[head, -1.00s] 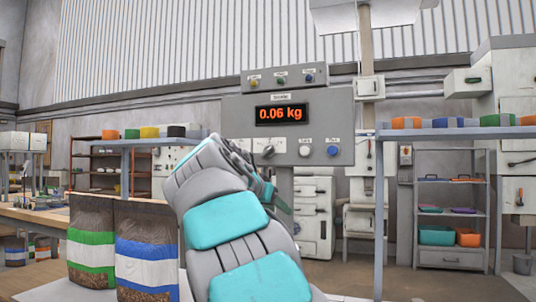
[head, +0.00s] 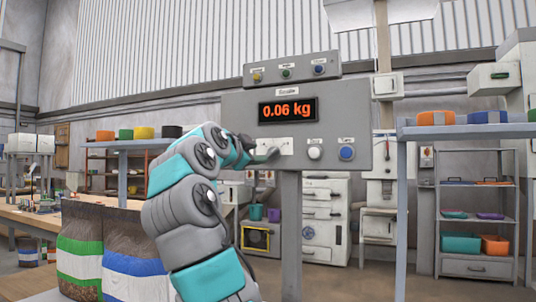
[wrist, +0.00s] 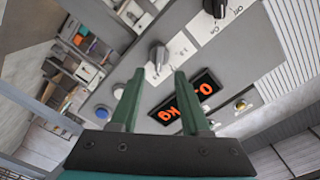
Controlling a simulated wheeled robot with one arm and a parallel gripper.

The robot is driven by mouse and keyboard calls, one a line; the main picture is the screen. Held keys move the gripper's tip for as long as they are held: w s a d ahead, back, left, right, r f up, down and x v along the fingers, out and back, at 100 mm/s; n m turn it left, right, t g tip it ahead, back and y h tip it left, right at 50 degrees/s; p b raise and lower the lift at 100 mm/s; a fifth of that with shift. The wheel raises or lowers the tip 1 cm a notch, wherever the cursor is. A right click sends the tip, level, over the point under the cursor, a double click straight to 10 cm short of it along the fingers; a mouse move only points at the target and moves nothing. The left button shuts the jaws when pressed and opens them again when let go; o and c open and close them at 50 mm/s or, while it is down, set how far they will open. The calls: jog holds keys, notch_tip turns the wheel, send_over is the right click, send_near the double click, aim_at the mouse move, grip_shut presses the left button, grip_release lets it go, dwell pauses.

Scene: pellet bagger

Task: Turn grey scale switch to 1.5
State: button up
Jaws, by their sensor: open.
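The grey panel (head: 230,110) has a lit display (head: 288,110) reading 0.06 kg. In the wrist view a dark grey rotary switch (wrist: 158,55) sits on a white label plate, ahead of and roughly between my fingertips. A second similar rotary switch (wrist: 215,7) is at the top edge of that view. My gripper (wrist: 159,72) is open and empty, with no visible contact with the switch. In the head view my gripper (head: 266,154) is in front of the panel's lower left and hides the switches.
A white button (head: 314,152) and a blue button (head: 346,152) are right of the switches. A small box with several buttons (head: 290,70) tops the panel. Pellet bags (head: 133,262) stand at lower left, near my arm. A shelf (head: 470,131) is at right.

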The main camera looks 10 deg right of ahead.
aim_at(269, 154)
jog(key=p+x, duration=0.2)
jog(key=x, duration=0.4)
jog(key=shift+r+p, duration=0.1)
jog(key=shift+p, duration=0.2)
jog(key=shift+w+d, duration=0.35)
jog(key=shift+w, duration=0.05)
jog(key=shift+f, duration=0.2)
grip_shut()
